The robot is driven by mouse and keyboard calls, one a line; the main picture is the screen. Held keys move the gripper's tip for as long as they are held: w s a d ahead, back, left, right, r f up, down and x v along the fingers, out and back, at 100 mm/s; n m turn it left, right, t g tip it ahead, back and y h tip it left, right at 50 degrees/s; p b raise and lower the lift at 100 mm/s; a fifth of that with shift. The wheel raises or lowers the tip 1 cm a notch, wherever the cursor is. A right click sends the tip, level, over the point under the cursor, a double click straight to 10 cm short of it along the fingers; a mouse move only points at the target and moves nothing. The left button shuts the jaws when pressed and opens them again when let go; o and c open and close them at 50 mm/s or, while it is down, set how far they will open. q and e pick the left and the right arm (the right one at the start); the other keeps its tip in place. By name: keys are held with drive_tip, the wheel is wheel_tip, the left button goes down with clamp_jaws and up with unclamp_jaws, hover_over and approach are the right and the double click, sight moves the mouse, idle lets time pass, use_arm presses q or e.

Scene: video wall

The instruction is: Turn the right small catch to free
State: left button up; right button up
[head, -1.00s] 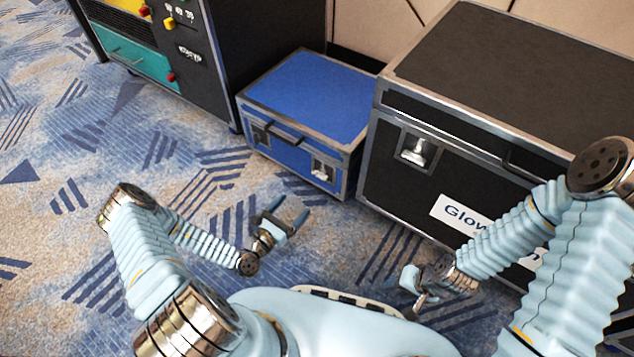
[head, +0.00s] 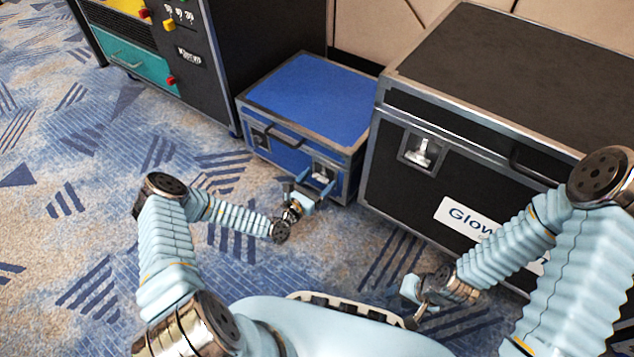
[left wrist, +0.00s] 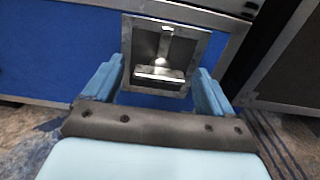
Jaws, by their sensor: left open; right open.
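The small blue case (head: 315,95) stands on the carpet with two catches on its front. The right small catch (head: 323,172) is partly covered by my left gripper (head: 314,184) in the head view. In the left wrist view this catch (left wrist: 163,62) is a silver latch in a square recessed plate, upright between the open fingers of my left gripper (left wrist: 162,85). A gap shows between the fingers and the latch; I cannot tell how far off it is in depth. The left small catch (head: 261,137) is clear. My right gripper (head: 412,298) is low at the right, away from the blue case.
The large black case (head: 500,75) with its own catch (head: 421,151) stands close on the right of the blue case. A black cabinet (head: 270,35) stands behind on the left. The carpet (head: 100,230) in front is free.

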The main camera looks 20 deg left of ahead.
use_arm(q)
drive_tip(key=c, duration=1.1)
drive_tip(key=shift+o, duration=0.2)
